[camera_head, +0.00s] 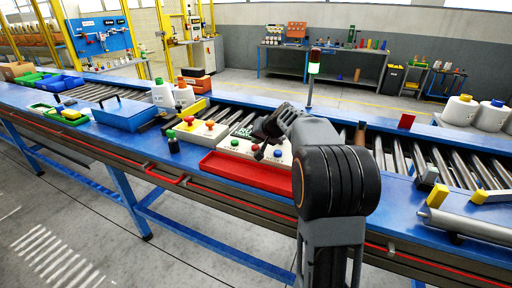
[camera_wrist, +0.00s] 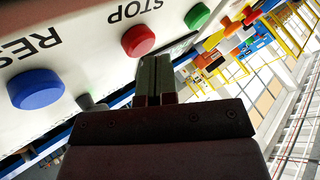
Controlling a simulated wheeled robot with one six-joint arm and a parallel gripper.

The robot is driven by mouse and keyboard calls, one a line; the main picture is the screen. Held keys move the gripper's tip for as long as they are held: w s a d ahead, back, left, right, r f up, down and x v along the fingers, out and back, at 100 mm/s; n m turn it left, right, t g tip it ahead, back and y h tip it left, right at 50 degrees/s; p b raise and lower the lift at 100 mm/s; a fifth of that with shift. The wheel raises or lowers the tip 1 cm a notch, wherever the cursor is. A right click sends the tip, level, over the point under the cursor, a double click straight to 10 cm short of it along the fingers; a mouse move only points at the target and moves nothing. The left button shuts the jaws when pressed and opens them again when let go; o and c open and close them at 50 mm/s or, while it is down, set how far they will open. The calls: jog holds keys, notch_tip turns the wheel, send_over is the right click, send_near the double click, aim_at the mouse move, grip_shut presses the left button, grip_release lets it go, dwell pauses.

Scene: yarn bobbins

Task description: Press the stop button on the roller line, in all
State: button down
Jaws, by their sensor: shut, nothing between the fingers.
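A pale control box (camera_head: 245,155) stands on the roller line's blue frame, with a green button (camera_head: 235,142), a red button and a blue button (camera_head: 277,153) in a row. In the wrist view the red stop button (camera_wrist: 138,40) sits beside the upside-down word STOP. The blue button (camera_wrist: 35,88) is beside the partly cut-off RESET label, and the green button (camera_wrist: 197,15) is at the top. My gripper (camera_wrist: 155,60) is shut and empty, its tips close to the red button. I cannot tell whether they touch it.
A red tray (camera_head: 245,172) lies in front of the control box. A light post (camera_head: 312,75) rises behind, and rollers (camera_head: 450,165) run to the right.

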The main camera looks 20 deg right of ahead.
aim_at(257, 146)
jog(key=shift+f+b, duration=0.5)
dwell(0.3)
jog(key=shift+r, duration=0.2)
jog(key=shift+r+p, duration=0.6)
jog(key=shift+r, duration=0.2)
jog(key=shift+r+p, duration=1.75)
jog(key=shift+r, duration=0.8)
